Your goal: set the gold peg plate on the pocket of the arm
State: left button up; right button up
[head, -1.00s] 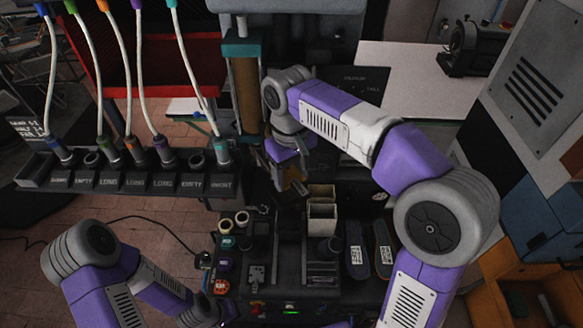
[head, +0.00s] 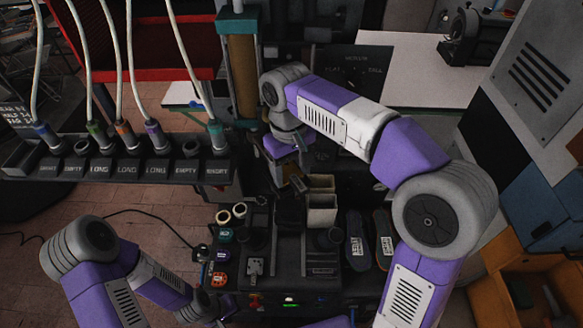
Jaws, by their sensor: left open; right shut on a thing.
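My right gripper (head: 289,176) reaches down from the upper middle of the head view, over the dark press bench. It is shut on a small gold-brown piece (head: 298,184), which looks like the gold peg plate. The piece is small and partly covered by the fingers, so its pegs cannot be made out. Below it is a dark upright part (head: 289,212) of the press, which may be the arm. The pocket cannot be made out. My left gripper (head: 212,309) is low at the left of the bench, open, its fingers hardly visible.
Two pale open boxes (head: 321,209) stand close right of the held piece. Rings and small coloured parts (head: 222,217) sit at the left. A hose rack (head: 115,168) hangs at the left, beside a gold cylinder (head: 241,75).

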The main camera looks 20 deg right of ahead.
jog(key=shift+f, duration=0.25)
jog(key=o, duration=1.5)
jog(key=shift+c, duration=0.2)
jog(key=r, duration=0.2)
jog(key=r+p, duration=0.1)
jog(key=r, duration=0.4)
jog(key=shift+w+a+r, duration=0.1)
jog(key=shift+w+r, duration=0.15)
jog(key=shift+w, duration=0.05)
jog(key=shift+s, duration=0.1)
